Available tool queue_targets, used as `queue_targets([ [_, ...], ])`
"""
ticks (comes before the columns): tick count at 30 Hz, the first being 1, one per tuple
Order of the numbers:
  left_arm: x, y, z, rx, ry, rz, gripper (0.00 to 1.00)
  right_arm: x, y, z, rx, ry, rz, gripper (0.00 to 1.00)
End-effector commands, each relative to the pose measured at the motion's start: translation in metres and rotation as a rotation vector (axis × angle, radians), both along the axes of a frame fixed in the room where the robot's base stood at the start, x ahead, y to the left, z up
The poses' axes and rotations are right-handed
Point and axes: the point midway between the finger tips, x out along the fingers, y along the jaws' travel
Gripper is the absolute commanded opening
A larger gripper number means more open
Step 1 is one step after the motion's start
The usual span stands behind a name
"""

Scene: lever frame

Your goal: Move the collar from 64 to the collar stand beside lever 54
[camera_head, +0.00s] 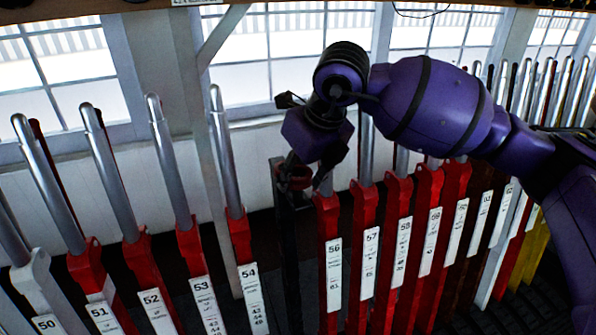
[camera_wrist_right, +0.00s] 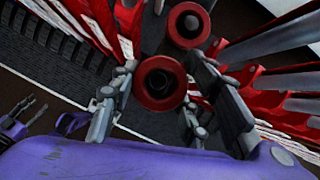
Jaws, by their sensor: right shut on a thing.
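My right gripper (camera_head: 304,180) points down between lever 54 (camera_head: 239,232) and lever 56 (camera_head: 328,222). It is shut on a red collar, a ring with a dark centre (camera_wrist_right: 143,91), which sits between its two fingers in the wrist view. The dark collar stand (camera_head: 288,245) rises just right of lever 54, with red showing near its top (camera_head: 292,184), partly behind the fingers. A second red ring (camera_wrist_right: 205,33) shows just beyond the held one. I cannot tell whether the held collar touches the stand. My left gripper is out of view. Lever 64 cannot be picked out.
Levers with silver handles stand close on both sides, such as lever 53 (camera_head: 190,240) and lever 57 (camera_head: 364,215). A grey wooden post (camera_head: 200,130) rises behind levers 53 and 54. Windows line the back wall. My right arm hides some handles at right.

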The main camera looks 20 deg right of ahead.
Motion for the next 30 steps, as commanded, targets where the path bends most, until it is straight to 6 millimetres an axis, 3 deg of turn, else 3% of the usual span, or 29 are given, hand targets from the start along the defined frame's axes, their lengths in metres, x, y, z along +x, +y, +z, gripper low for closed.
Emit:
queue_targets([
  [12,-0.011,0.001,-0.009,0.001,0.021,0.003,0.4,0.0,0.0,-0.014,0.001,0.0,-0.001,0.2],
  [30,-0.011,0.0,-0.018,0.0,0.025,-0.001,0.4,0.0,0.0,-0.032,0.001,0.0,-0.001,0.2],
])
